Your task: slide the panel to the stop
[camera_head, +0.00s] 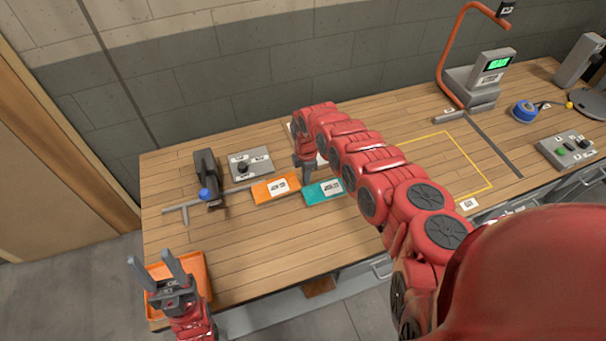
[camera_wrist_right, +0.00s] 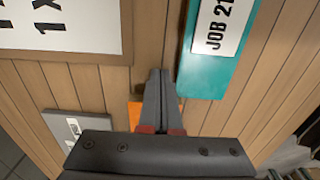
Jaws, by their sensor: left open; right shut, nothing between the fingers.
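A teal panel (camera_head: 311,196) with a white job label lies flat on the wooden table, just right of an orange panel (camera_head: 262,192) with a similar label. My right gripper (camera_head: 305,182) is shut and empty, pointing down at the teal panel's left side. In the right wrist view, its fingertips (camera_wrist_right: 160,73) are beside the teal panel (camera_wrist_right: 205,82); contact cannot be told. The orange panel (camera_wrist_right: 135,112) is mostly hidden behind the fingers there. My left gripper (camera_head: 160,270) is open and empty over the front left corner. I cannot tell which fixture is the stop.
A grey T-shaped bar (camera_head: 185,214) and a dark clamp-like device (camera_head: 206,168) with a blue knob stand left of the panels. A grey plate (camera_head: 262,168) with a black knob lies behind. An orange tray (camera_head: 198,262) is at front left. The table's front middle is clear.

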